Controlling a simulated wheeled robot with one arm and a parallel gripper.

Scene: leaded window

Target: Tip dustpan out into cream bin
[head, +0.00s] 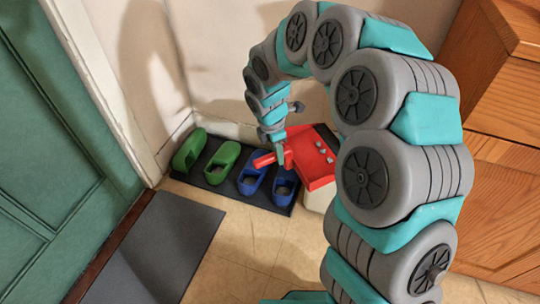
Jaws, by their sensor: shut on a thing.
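The red dustpan (318,176) is held up in the head view, in front of the back wall. Several small grey lumps lie in its pan, and its back rim looks dark. My gripper (281,156) is shut on the dustpan at its handle, which sticks out to the left. The cream bin (317,199) stands on the floor below the dustpan. Only a part of its side shows; the dustpan and my arm hide its opening and the rest.
A pair of green clogs (222,162) and a pair of blue clogs (253,171) stand on a dark mat (228,187) left of the bin. A grey doormat (162,247) lies by the green door (50,150). A wooden cabinet (500,120) stands at right. Tiled floor is clear in front.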

